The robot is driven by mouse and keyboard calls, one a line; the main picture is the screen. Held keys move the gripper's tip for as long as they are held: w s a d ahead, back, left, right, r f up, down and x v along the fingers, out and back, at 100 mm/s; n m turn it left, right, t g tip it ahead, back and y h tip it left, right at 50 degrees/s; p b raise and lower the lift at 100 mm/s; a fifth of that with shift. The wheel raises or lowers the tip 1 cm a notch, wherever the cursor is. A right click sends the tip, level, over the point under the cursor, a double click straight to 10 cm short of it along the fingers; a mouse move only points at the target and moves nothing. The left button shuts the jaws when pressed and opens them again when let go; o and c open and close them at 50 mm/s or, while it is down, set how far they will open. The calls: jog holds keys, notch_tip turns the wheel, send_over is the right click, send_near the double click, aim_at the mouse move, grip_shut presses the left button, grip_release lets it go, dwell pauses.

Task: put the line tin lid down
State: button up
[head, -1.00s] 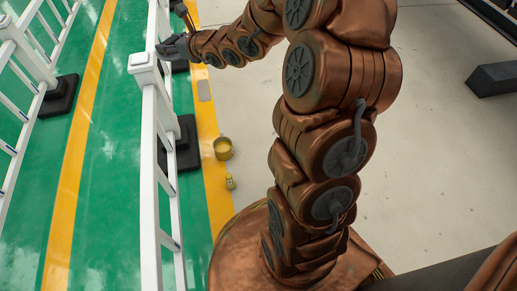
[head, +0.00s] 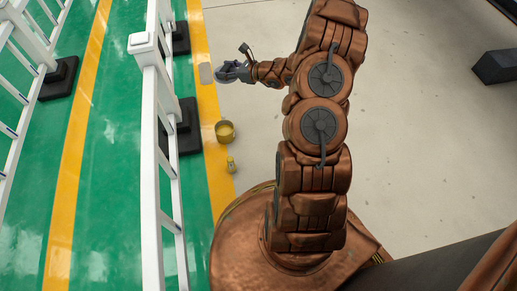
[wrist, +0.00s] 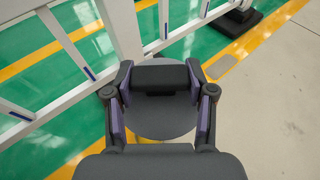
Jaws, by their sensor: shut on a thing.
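My gripper (head: 230,71) is out in front, over the floor near the yellow line and right of the white fence. In the wrist view its two purple-sided fingers (wrist: 160,110) are shut on a dark grey round disc, the lid (wrist: 160,122), held between them. The fingers and palm hide part of the lid's edge. The lid is apart from the floor; its exact height is hard to tell. An open yellow tin (head: 225,132) stands on the floor at the yellow line, nearer to me than my gripper.
The white fence (head: 152,130) with black feet (head: 186,128) runs along the left. A flat grey patch (head: 206,73) lies on the yellow line (head: 212,110).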

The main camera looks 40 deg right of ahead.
jog(key=s+d+f+y, duration=0.1)
jog(key=s+d+f, duration=0.15)
jog(key=f, duration=0.25)
jog(key=s+d+f, duration=0.1)
jog(key=s+f, duration=0.2)
jog(key=f, duration=0.2)
jog(key=s+a+f+n, duration=0.1)
jog(key=s+f, duration=0.6)
jog(key=s, duration=0.1)
jog(key=s+a+f+n+g+y+b, duration=0.1)
jog(key=s+a+f, duration=0.1)
jog(key=s+f, duration=0.4)
jog(key=s+a+f+n+g+y, duration=0.1)
jog(key=s+f, duration=0.6)
jog(key=s, duration=0.3)
jog(key=shift+s+a+f, duration=0.15)
jog(key=shift+a+f, duration=0.15)
jog(key=shift+a, duration=0.05)
jog(key=shift+f+b, duration=0.15)
jog(key=shift+b, duration=0.3)
jog(key=b, duration=0.6)
send_over(259, 148)
jog(key=shift+a+f, duration=0.1)
jog(key=shift+f, duration=0.65)
jog(key=shift+f+b, duration=1.35)
jog(key=shift+f, duration=0.3)
jog(key=shift+f, duration=0.1)
jog(key=o, duration=1)
jog(key=shift+o, duration=0.2)
